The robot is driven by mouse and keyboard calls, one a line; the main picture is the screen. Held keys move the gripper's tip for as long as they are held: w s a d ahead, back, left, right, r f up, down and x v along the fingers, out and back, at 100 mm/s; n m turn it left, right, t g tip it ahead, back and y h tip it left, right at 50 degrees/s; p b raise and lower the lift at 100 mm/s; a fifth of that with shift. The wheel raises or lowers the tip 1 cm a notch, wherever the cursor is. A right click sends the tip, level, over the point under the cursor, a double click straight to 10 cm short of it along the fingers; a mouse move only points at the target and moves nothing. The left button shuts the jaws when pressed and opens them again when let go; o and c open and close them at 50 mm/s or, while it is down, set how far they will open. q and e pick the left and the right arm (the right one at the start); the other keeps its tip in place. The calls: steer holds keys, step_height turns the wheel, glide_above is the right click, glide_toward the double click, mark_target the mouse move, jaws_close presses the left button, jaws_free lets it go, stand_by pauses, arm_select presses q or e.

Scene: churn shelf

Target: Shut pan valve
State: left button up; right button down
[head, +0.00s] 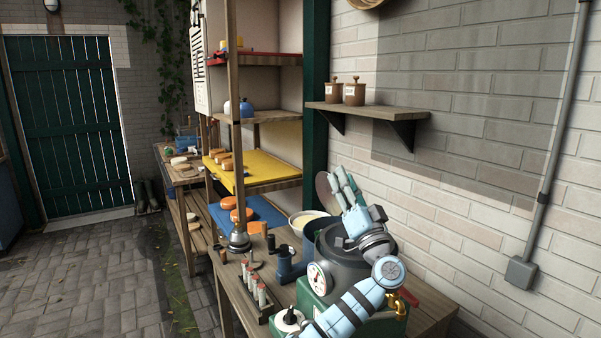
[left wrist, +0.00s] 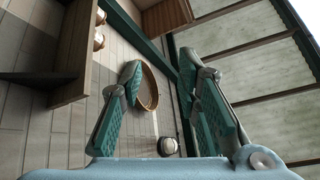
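A green pan (head: 311,303) with a round white dial (head: 318,278) on its side stands on the wooden bench, with a dark round vessel above it. A brass valve (head: 399,306) sticks out at its right end, with a small red handle (head: 409,296) beside it. Whether the valve is open or shut is too small to tell. My left gripper (head: 342,183) is raised above the vessel, fingers up and away from the valve. In the left wrist view my left gripper (left wrist: 160,70) is open and empty. My left arm hides part of the pan. My right gripper is not in view.
A wall shelf (head: 370,110) with two brown pots is above. A pipe (head: 553,150) runs down the brick wall at right.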

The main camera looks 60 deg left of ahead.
arm_select(q)
steer(key=s+a+m+t+b, duration=0.1)
steer(key=s+a+m+t, duration=0.3)
steer(key=a+m, duration=0.6)
steer(key=s+m, duration=0.1)
steer(key=m, duration=0.2)
steer(key=shift+s+a+r+m, duration=0.15)
steer(key=shift+a+r+m, duration=0.15)
steer(key=shift+a+m, duration=0.1)
steer(key=shift+r, duration=0.1)
